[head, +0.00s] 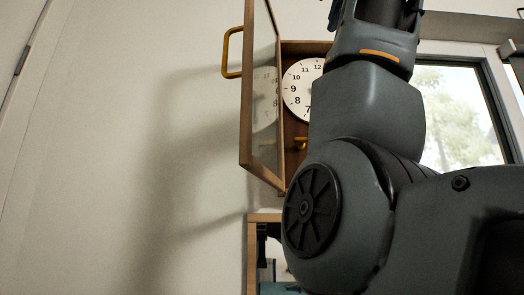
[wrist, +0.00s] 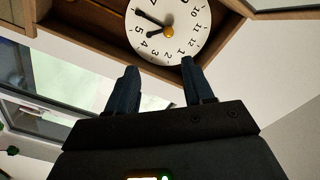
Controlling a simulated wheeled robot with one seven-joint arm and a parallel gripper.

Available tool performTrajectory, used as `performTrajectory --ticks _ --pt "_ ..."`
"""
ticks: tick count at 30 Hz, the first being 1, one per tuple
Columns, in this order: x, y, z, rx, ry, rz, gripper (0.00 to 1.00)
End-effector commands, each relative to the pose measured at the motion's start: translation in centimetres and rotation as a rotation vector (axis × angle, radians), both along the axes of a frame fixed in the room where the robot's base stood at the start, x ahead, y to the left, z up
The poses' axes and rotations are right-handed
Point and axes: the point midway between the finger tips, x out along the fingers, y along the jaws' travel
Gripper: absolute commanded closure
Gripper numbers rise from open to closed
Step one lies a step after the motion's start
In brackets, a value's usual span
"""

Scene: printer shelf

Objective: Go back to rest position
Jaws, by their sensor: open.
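My gripper (wrist: 157,82) shows in the wrist view with its two dark fingers apart and nothing between them. Beyond the fingertips is a white clock face (wrist: 155,32) with black numbers, inside a wooden cabinet; a gap to it seems to remain, though I cannot tell how large. In the head view my grey arm rises on the right and covers part of the clock (head: 301,88). The gripper itself is out of the head view.
The wooden cabinet's glass door (head: 262,100), with a yellow handle (head: 232,52), stands open to the left of my arm. A window (head: 455,115) is on the right. A wooden frame (head: 252,250) stands below the cabinet. The wall at left is bare.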

Motion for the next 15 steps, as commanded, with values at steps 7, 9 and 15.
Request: performTrajectory --ticks 7,9,15 --pt "3.3 0.6 -3.8 -0.057 0.008 -0.021 0.48" --pt "4.4 0.8 -5.3 -0.079 0.010 -0.029 0.48" --pt "8.4 1.4 -11.7 -0.165 0.022 -0.051 0.48"
